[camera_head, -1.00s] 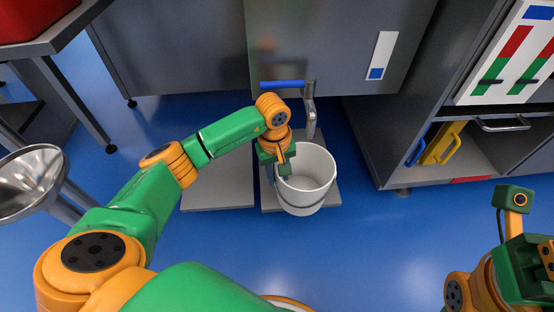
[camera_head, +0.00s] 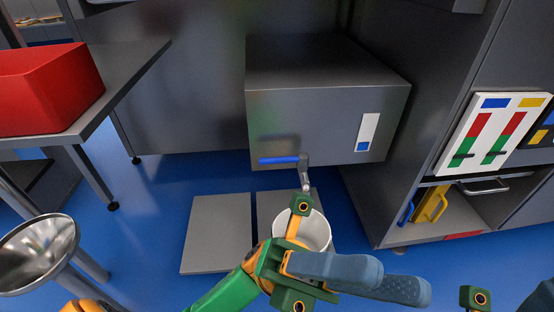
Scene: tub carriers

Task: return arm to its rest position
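My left gripper (camera_head: 360,279) is in the lower middle of the head view, in front of the white tub (camera_head: 316,232). Its two grey-blue fingers point right and lie apart, with nothing seen between them. The gripper covers the near part of the tub, which stands on a grey floor plate under a tap with a blue lever (camera_head: 279,160). Of my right arm only a small green and orange part shows at the bottom right; its gripper fingers are out of view.
A grey box unit (camera_head: 310,120) stands above the tap. A second grey plate (camera_head: 217,232) lies bare on the blue floor. A red bin (camera_head: 48,92) sits on a table at left, above a metal funnel (camera_head: 38,250). A cabinet with yellow and blue handles is at right.

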